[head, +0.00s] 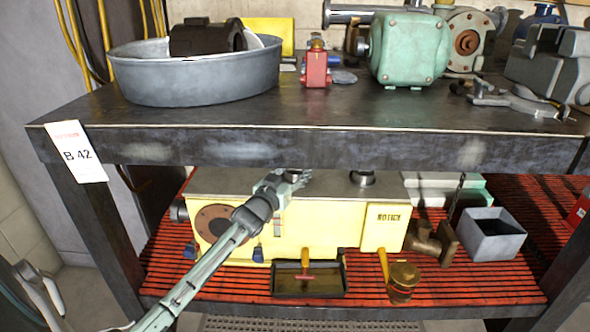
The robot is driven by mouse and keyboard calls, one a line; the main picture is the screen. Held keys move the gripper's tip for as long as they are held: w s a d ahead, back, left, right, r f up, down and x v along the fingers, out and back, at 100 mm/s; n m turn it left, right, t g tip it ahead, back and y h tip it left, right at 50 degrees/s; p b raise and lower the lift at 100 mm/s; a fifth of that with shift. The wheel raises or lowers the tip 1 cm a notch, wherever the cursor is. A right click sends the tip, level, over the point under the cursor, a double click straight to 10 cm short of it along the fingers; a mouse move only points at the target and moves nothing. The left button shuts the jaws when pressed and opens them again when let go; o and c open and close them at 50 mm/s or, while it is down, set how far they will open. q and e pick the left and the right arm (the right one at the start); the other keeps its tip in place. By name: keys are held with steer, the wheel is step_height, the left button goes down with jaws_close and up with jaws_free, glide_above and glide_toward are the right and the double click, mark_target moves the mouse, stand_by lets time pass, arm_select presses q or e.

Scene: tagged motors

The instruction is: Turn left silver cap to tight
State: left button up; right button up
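A yellow motor housing (300,225) with a NOTICE label stands on the red lower shelf. Two silver caps sit on its top. The left silver cap (293,174) is partly hidden by my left gripper (286,182), which reaches up from the lower left. Its fingers are at the cap, but whether they touch it or are closed on it is too small to tell. The right silver cap (362,178) stands clear. Both caps lie just below the front edge of the upper shelf. My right gripper is not in view.
The upper shelf edge (310,148) hangs close above the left gripper. A dark tray (308,288), a brass cup (404,276), a brown pipe fitting (433,240) and an open grey box (490,236) stand on the lower shelf. A tagged post (88,200) is at the left.

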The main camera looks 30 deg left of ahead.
arm_select(q)
steer(key=o, duration=0.3)
steer(key=s, duration=0.4)
steer(key=s+d, duration=0.1)
steer(key=s, duration=0.7)
steer(key=shift+d, duration=0.35)
